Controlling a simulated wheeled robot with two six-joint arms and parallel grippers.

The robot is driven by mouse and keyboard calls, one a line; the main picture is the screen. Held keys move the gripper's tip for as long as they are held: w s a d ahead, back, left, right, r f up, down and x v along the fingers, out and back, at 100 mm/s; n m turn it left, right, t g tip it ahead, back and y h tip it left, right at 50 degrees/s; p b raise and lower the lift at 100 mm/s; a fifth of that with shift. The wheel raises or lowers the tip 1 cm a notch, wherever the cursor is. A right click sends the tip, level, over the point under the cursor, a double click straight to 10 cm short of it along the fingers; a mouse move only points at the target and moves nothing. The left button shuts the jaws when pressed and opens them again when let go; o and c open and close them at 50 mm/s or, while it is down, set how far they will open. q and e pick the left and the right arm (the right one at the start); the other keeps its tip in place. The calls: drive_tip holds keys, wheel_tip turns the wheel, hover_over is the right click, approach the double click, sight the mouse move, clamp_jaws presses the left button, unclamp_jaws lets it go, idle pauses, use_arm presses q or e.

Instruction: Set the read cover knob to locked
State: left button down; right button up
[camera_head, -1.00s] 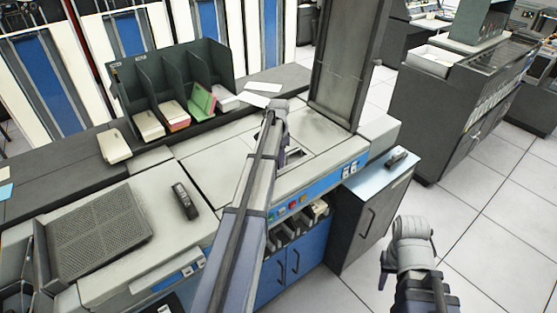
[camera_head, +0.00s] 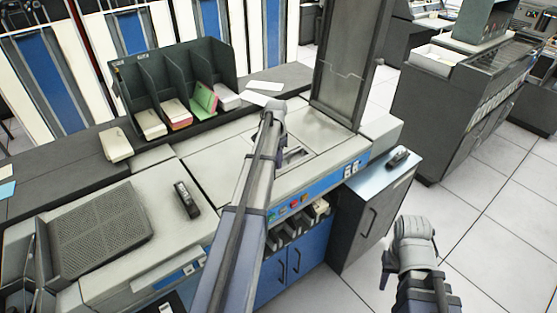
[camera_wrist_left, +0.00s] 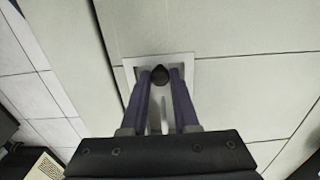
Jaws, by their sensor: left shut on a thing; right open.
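The read cover knob (camera_wrist_left: 159,74) is a small dark round knob on a pale plate (camera_wrist_left: 186,59) set in the machine's light top, seen in the left wrist view. My left gripper (camera_wrist_left: 160,80) is shut on the knob, one finger on each side. In the head view my left gripper (camera_head: 273,112) is over the machine's top, and my arm hides the knob there. My right gripper (camera_head: 412,232) is at the lower right, over the floor and away from the machine; its fingertips are hard to make out.
A tall grey upright panel (camera_head: 345,70) stands just right of my left gripper. A dark divided card rack (camera_head: 180,85) is at the back left. A dark cabinet (camera_head: 372,215) is between the machine and my right arm. Open tiled floor (camera_head: 490,230) lies at the right.

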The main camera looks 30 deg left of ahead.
use_arm(q)
drive_tip(key=c, duration=0.9)
unclamp_jaws()
drive_tip(key=shift+s+a, duration=0.1)
drive_tip(key=shift+s, duration=0.15)
drive_tip(key=shift+r, duration=0.15)
wheel_tip(320, 180, up, 8)
drive_tip(key=p, duration=0.8)
drive_tip(key=shift+f, duration=0.2)
drive_tip(key=s+d, duration=0.4)
drive_tip(key=d, duration=0.7)
drive_tip(key=s+d, duration=0.4)
drive_tip(key=d, duration=0.7)
drive_tip(key=shift+n+y, duration=0.4)
drive_tip(key=shift+y, duration=0.2)
drive_tip(key=s+d, duration=1)
drive_tip(key=s, duration=0.1)
drive_tip(key=s+d, duration=0.6)
drive_tip(key=shift+s+d+f, duration=0.1)
drive_tip(key=shift+s, duration=0.15)
